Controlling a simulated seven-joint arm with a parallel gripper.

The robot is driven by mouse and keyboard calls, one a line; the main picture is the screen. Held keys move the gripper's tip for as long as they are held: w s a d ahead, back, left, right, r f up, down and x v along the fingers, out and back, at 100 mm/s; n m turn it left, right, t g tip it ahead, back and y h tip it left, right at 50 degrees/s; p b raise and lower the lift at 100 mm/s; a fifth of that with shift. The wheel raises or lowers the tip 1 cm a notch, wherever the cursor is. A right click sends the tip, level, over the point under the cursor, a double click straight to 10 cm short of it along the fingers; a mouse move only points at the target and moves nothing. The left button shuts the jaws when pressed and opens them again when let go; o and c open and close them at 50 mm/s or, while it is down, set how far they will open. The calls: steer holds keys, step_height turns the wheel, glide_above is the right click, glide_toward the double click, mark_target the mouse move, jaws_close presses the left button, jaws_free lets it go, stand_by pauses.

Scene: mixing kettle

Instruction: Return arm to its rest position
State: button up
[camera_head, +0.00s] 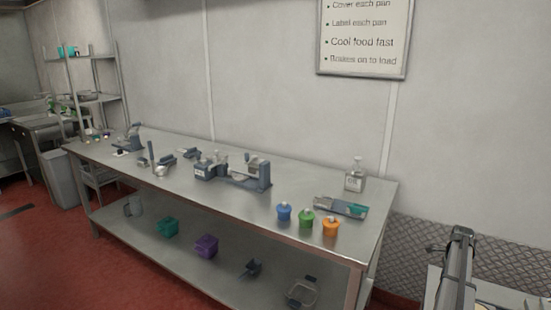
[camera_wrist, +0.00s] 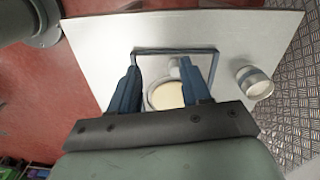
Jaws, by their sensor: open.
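My gripper (camera_wrist: 165,85) is open in the wrist view, its two blue fingers apart and pointing down over a pale table (camera_wrist: 95,40). Below and between the fingers is a round vessel (camera_wrist: 166,96) with cream-coloured contents. I cannot tell whether the fingers touch it; nothing is clearly held. A dark square frame (camera_wrist: 175,50) shows around the finger area. In the head view, my arm shows at the lower right, and the gripper itself is not visible there.
A jar with a pale top (camera_wrist: 254,82) stands right of the fingers. In the head view, a long steel table (camera_head: 150,185) carries blue devices (camera_head: 232,172), a clear bottle (camera_head: 355,176) and blue, green and orange pots (camera_head: 306,219). Its lower shelf holds several containers.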

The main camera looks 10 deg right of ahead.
steer(key=w+a+f+n+g, duration=0.1)
steer(key=a+f+n, duration=0.2)
steer(key=a+f, duration=0.65)
steer(key=w+a+f+n, duration=0.1)
steer(key=a+f+n, duration=0.35)
steer(key=a, duration=0.75)
steer(key=s+a+f+n+g+y, duration=0.1)
steer(key=s+a+f+n, duration=0.15)
steer(key=a+f, duration=0.45)
steer(key=s+a+f+n+g, duration=0.15)
steer(key=s+a+f, duration=0.25)
steer(key=a, duration=0.8)
steer(key=s+a+f+n+g, duration=0.1)
steer(key=s+a+f+n, duration=0.2)
steer(key=s+a+n, duration=0.3)
steer(key=s+a+f+n+g+h, duration=0.1)
steer(key=s+a+n, duration=0.6)
steer(key=s+a, duration=0.9)
steer(key=s+f+g, duration=0.1)
steer(key=s+f, duration=0.1)
steer(key=s, duration=0.2)
steer(key=shift+s+a+f, duration=0.2)
steer(key=shift+s+f, duration=0.15)
steer(key=shift+f, duration=0.05)
steer(key=shift+n, duration=0.25)
